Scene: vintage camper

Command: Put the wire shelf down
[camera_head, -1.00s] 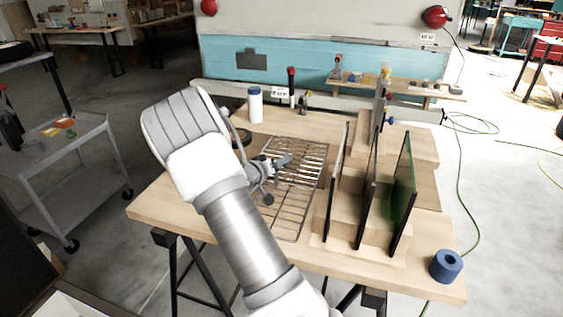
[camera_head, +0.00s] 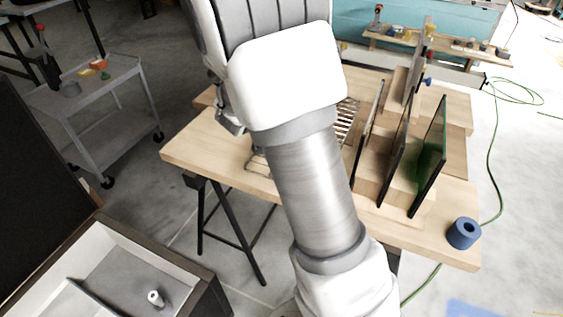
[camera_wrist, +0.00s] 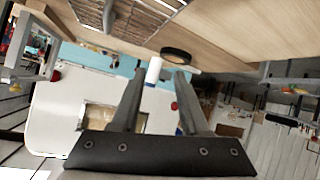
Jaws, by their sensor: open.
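The wire shelf (camera_head: 346,122) lies flat on the wooden workbench (camera_head: 207,146). My arm hides most of it in the head view; a strip shows right of the arm and a corner at its left. It also shows at the top of the wrist view (camera_wrist: 148,14). My gripper (camera_wrist: 160,74) is open and empty, with its two fingers apart and clear of the shelf. In the head view my arm covers most of the gripper.
Dark upright panels (camera_head: 430,158) stand in a wooden rack right of the shelf. A blue roll (camera_head: 464,233) sits at the right front corner. A black ring (camera_wrist: 176,56) and a white bottle (camera_wrist: 153,70) are beyond the fingers. A grey cart (camera_head: 90,100) stands left.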

